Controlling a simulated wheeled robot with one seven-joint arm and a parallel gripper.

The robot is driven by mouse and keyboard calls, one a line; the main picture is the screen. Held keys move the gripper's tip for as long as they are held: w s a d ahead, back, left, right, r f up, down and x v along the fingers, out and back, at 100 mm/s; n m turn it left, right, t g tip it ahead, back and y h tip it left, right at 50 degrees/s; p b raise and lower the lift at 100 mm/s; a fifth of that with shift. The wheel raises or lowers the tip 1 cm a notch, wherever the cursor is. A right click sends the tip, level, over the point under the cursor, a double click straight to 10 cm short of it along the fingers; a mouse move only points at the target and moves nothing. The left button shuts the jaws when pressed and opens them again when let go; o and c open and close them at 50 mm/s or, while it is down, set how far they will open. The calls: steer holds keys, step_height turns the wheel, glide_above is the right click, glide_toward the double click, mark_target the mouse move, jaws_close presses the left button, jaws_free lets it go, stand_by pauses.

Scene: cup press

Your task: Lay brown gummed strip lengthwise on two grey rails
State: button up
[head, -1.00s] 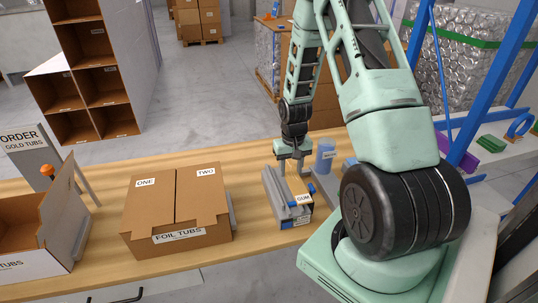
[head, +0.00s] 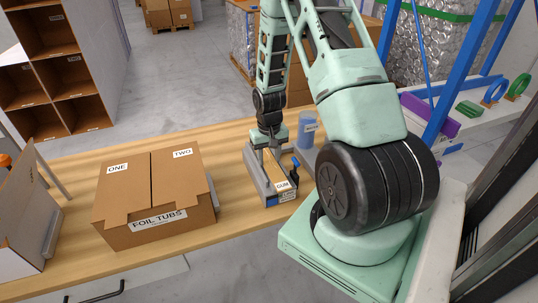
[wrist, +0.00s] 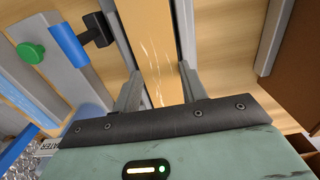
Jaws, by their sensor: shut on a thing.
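The brown gummed strip (wrist: 152,45) fills the middle of the wrist view, with thin bright streaks across it. My gripper (wrist: 158,88) has a finger at each long edge of it and is shut on it. Grey rails run lengthwise along its left (wrist: 109,30) and right (wrist: 186,35) sides; whether it touches them I cannot tell. In the head view, my gripper (head: 268,156) points down into the grey unit labelled GUM (head: 284,188). A tan surface shows between that unit's grey sides. The fingers partly hide the strip there.
The foil tubs carton (head: 150,190) stands left of the unit, with a grey bar at its right side. A blue-tipped lever (head: 296,162) stands on the unit's right, and a blue cylinder (head: 308,122) behind it. Bare table (head: 228,165) lies between carton and unit.

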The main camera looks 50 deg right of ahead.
steer(key=shift+s+f+b, duration=0.1)
steer(key=shift+f+b, duration=0.2)
steer(key=shift+f, duration=0.25)
stand_by(0.4)
